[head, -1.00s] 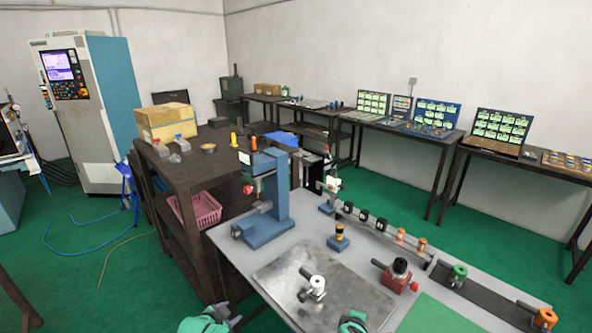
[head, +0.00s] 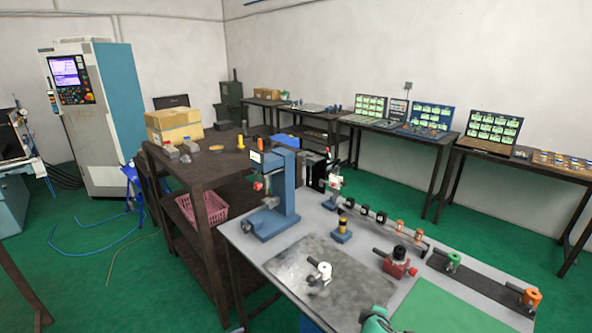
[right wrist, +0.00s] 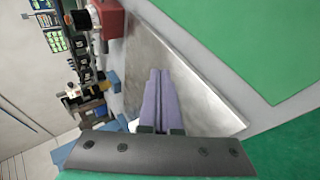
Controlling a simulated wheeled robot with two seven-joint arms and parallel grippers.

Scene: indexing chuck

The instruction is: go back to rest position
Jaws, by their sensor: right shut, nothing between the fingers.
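My right gripper shows in the right wrist view (right wrist: 160,72) with its two purple fingers together and nothing between them. In the head view only part of my green right hand shows at the bottom edge; its fingers are not clear there. My left gripper is out of the head view. The workbench (head: 240,240) holds a metal plate (head: 290,262) with a white-topped handled part (head: 322,272) on it. The right fingers appear over the plate (right wrist: 195,80) in the right wrist view, empty.
A blue press (head: 283,190) stands at the bench's left back. A red block (head: 396,264) and small posts in a row stand right of the plate. A green mat (head: 440,305) lies at the front right. A brown shelf (head: 190,225) adjoins the bench at left. Green floor is open farther left.

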